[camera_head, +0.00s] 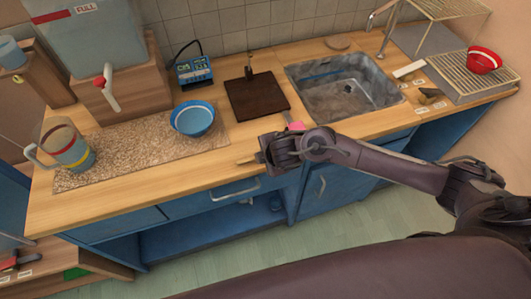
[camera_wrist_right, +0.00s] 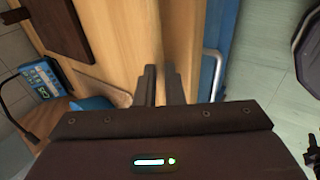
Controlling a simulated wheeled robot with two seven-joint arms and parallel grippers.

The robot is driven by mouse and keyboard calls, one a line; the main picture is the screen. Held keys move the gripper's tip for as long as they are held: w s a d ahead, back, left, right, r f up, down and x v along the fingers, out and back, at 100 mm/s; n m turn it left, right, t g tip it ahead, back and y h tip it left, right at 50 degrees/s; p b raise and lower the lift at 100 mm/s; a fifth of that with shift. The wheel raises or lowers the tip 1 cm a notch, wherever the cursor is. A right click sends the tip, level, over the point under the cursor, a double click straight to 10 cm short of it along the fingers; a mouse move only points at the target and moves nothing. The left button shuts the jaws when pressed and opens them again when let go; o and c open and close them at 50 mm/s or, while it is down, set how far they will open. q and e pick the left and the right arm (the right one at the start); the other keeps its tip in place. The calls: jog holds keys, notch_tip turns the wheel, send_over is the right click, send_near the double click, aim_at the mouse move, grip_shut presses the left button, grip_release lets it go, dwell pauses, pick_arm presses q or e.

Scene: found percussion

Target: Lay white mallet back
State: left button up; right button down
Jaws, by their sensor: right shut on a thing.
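My right gripper (camera_head: 260,157) is over the front edge of the wooden counter, left of the sink. It is shut on a thin, light-coloured stick (camera_head: 246,161), whose short end sticks out to the left of the jaws. I take this for the white mallet's handle; no white head shows, and the rest is hidden by the gripper. In the right wrist view my jaws (camera_wrist_right: 160,72) are nearly closed, with a narrow gap, and what lies between them is hard to tell from the counter behind. My left gripper is not in view.
The counter (camera_head: 215,172) bears a speckled mat (camera_head: 125,160) with a blue bowl (camera_head: 193,118) and a striped pitcher (camera_head: 75,155). A dark board (camera_head: 256,97) lies left of the sink (camera_head: 345,88). A rack (camera_head: 455,80) with a red bowl (camera_head: 484,61) stands right, near several small labelled items.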

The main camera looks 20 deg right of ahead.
jog(key=shift+s+f, duration=0.1)
jog(key=shift+f, duration=0.3)
dwell(0.6)
